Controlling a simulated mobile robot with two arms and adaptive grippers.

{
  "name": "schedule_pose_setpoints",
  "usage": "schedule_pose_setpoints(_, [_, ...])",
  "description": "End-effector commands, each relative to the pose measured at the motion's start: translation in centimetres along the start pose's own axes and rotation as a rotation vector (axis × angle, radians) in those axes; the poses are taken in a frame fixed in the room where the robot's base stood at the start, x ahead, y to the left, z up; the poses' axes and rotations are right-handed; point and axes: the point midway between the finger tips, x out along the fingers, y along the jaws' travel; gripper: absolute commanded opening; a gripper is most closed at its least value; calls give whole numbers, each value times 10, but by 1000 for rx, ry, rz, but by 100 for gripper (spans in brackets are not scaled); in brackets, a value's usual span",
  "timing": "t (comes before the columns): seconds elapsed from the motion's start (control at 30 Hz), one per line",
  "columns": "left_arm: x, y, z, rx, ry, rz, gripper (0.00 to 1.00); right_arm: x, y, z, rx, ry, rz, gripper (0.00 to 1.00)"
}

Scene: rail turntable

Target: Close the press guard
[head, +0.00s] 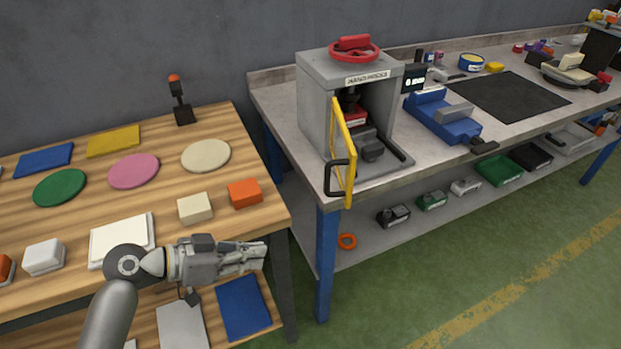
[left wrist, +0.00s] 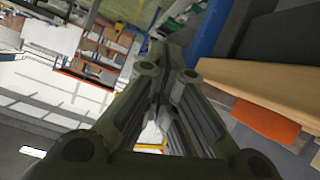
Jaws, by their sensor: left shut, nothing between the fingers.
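The hand press (head: 318,95) is a grey box with a red handwheel (head: 354,49) on top, on the near end of the grey bench. Its guard (head: 343,150) is a yellow frame with a black handle (head: 335,179). The guard stands swung open, out toward the front left of the press, so the inside shows. My right gripper is not in view.
The wooden table (head: 235,135) bears coloured discs, plates and blocks, with an orange block (head: 244,193) near my left gripper. A blue vise (head: 442,115) stands right of the press. A gap separates the table and the grey bench. The green floor in front is clear.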

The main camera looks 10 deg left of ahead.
Motion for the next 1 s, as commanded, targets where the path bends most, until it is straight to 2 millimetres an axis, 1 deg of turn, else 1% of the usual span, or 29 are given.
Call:
schedule_pose_setpoints(0.03, [-8, -2, -19, 38, 48, 22, 0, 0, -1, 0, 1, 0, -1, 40])
schedule_pose_setpoints(0.2, [-39, 4, -86, 170, 237, 109, 0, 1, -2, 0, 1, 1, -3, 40])
schedule_pose_setpoints(0.3, [-58, 9, -115, 233, 326, 147, 0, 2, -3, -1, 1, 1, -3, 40])
schedule_pose_setpoints(0.4, [-70, 13, -133, 271, 384, 170, 0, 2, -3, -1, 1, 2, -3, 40])
schedule_pose_setpoints(0.5, [-75, 16, -141, 289, 410, 181, 0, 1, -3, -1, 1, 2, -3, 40])
schedule_pose_setpoints(0.57, [-74, 17, -144, 290, 415, 183, 0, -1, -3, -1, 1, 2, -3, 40])
schedule_pose_setpoints(0.67, [-64, 20, -150, 289, 417, 184, 0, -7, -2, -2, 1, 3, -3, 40])
schedule_pose_setpoints(0.77, [-48, 25, -158, 286, 418, 185, 0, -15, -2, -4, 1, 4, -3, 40])
schedule_pose_setpoints(1.0, [-1, 37, -178, 285, 418, 185, 0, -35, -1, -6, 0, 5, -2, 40])
